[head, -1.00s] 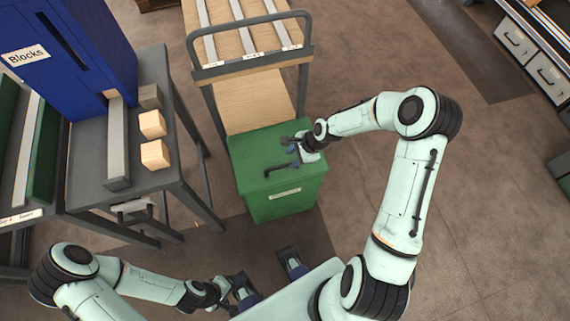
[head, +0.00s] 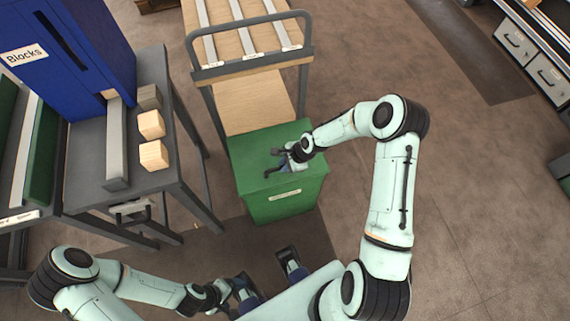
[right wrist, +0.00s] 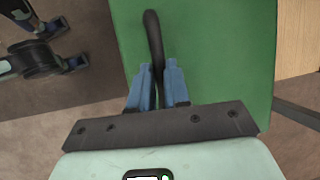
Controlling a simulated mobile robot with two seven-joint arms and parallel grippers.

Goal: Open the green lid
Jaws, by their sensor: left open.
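The green lid (head: 250,149) is the flat top of a green box (head: 283,206) and lies closed on it. A dark bar handle (head: 276,170) stands on the lid; it also shows in the right wrist view (right wrist: 153,35). My right gripper (head: 286,158) is low over the lid at this handle. In the right wrist view its blue fingers (right wrist: 158,80) are close together with the bar between them. My left gripper (head: 228,292) is open and empty at the bottom of the head view, well away from the box.
A wooden-decked cart (head: 252,103) with a grey rail stands directly behind the box. On the left a grey table (head: 86,150) carries a blue cabinet (head: 95,45) and several wooden blocks (head: 152,125). The floor right of the box is clear.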

